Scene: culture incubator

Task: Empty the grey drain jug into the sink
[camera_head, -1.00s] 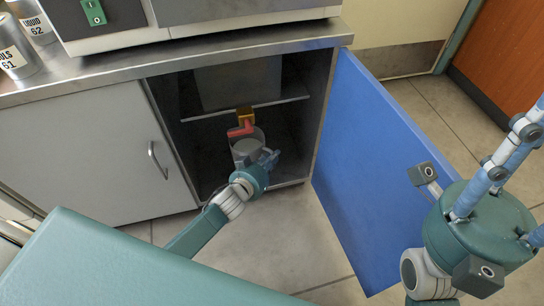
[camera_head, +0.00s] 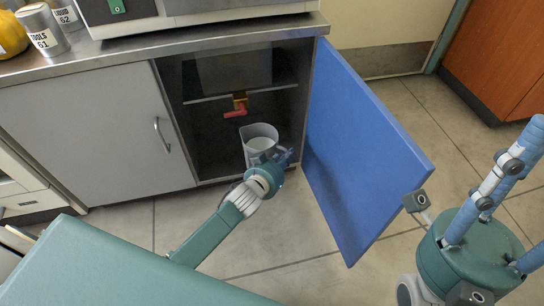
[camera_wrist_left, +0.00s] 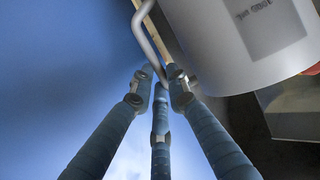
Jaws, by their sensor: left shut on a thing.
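The grey drain jug (camera_head: 260,133) is upright at the front of the open cabinet, with pale contents showing inside its rim. My left gripper (camera_head: 281,156) is at the jug's lower right. In the left wrist view the jug's body (camera_wrist_left: 245,35) fills the upper right, with a printed label. The left fingers (camera_wrist_left: 158,85) are shut on its thin metal handle (camera_wrist_left: 150,40). No sink is seen.
The blue cabinet door (camera_head: 355,150) stands open to the right of the jug. A red-handled valve (camera_head: 236,113) hangs behind it, under a shelf. The closed grey door (camera_head: 95,135) is on the left. Canisters (camera_head: 42,32) stand on the counter. Floor is clear in front.

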